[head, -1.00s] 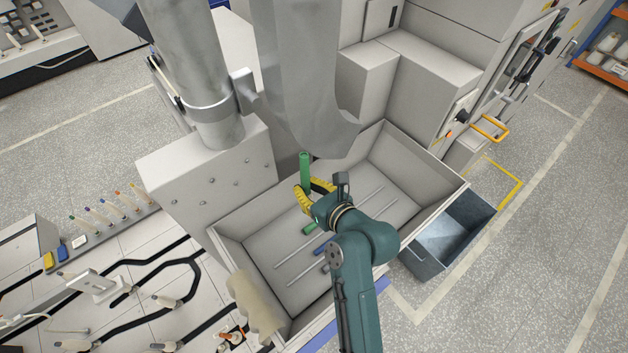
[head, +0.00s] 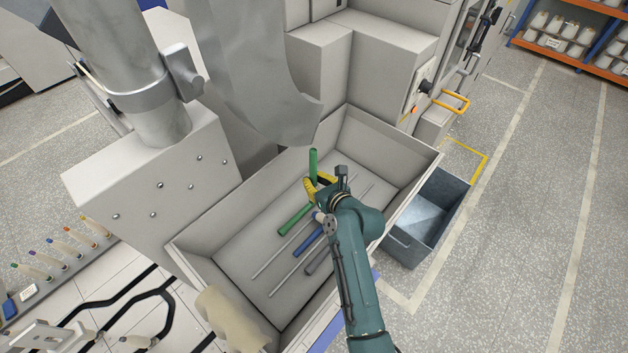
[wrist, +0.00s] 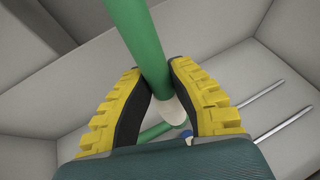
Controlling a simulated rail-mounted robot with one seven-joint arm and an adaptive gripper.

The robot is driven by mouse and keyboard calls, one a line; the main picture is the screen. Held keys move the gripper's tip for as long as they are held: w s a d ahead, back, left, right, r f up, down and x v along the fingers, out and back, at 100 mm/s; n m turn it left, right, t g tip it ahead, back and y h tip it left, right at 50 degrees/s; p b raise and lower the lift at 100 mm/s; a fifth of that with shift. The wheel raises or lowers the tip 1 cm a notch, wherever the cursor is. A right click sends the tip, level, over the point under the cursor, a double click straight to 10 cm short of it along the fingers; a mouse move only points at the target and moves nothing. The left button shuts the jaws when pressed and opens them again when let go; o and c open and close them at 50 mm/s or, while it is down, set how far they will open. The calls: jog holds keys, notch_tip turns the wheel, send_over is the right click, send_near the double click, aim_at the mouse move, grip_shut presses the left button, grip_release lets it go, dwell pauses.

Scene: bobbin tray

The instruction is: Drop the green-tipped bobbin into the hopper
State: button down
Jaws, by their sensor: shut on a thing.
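My gripper (head: 322,184) is shut on an upright green piece (head: 313,163), which I take for the green-tipped bobbin. In the wrist view, the green piece (wrist: 143,45) rises between the two yellow fingers, with a whitish part (wrist: 168,115) below the green. The gripper is above the large pale grey open box (head: 217,262), which looks like the hopper. Inside the box lie a green bar (head: 295,218), a blue bar (head: 307,243) and thin grey rods. I cannot tell the exact height of the held piece above the box floor.
A grey chute (head: 258,75) hangs close behind the held piece. A blue-grey bin (head: 405,243) stands on the floor right of the box. A row of colour-tipped bobbins (head: 66,248) stands at the left.

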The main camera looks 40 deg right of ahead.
aim_at(315, 158)
jog(key=shift+f, duration=0.1)
jog(key=c, duration=1)
grip_release()
notch_tip(315, 158, up, 10)
